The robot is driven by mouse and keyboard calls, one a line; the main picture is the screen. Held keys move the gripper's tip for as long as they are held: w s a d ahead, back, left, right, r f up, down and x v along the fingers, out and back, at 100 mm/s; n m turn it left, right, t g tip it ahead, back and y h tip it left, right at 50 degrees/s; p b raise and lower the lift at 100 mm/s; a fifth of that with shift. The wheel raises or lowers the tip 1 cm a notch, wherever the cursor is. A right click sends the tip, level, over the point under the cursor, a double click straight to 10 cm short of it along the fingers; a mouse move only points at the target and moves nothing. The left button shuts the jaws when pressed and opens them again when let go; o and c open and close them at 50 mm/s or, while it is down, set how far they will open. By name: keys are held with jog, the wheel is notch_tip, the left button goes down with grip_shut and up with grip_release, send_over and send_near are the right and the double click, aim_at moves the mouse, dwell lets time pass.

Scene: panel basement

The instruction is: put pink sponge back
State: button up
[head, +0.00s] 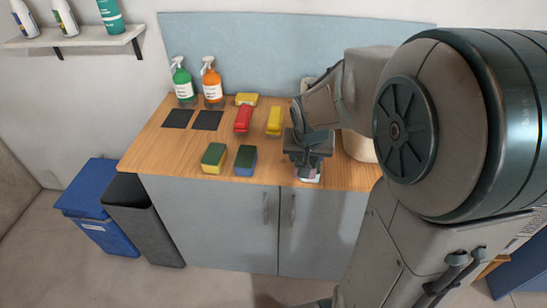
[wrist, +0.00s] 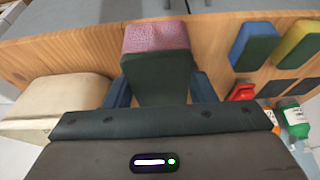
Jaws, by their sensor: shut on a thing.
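The pink sponge (wrist: 157,38) has a pink face and a dark green side. My gripper (wrist: 161,88) is shut on it in the wrist view, with one finger on each side. In the head view my gripper (head: 307,162) is over the front right part of the wooden counter (head: 160,152). I cannot tell whether the sponge touches the counter. A green-and-yellow sponge (head: 213,158) and a green-and-blue sponge (head: 245,160) sit to the left, side by side.
Red (head: 243,119) and yellow (head: 274,121) items lie mid-counter, with a yellow block (head: 247,99) behind. Green (head: 183,82) and orange (head: 212,84) spray bottles stand behind two dark squares (head: 178,118). A cream object (head: 359,148) is right of my gripper. The counter's front left is clear.

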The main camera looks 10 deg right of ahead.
jog(key=w+a+f, duration=0.1)
jog(key=w+f, duration=0.1)
jog(key=w, duration=0.1)
jog(key=w+a+f, duration=0.2)
jog(key=w, duration=0.2)
jog(key=w+a+f+p, duration=0.1)
jog(key=w+f, duration=0.1)
jog(key=w, duration=0.1)
jog(key=shift+w+a+f, duration=0.15)
jog(key=shift+a+f, duration=0.2)
notch_tip(320, 180, down, 4)
jog(key=shift+w+f, duration=0.1)
jog(key=o, duration=0.9)
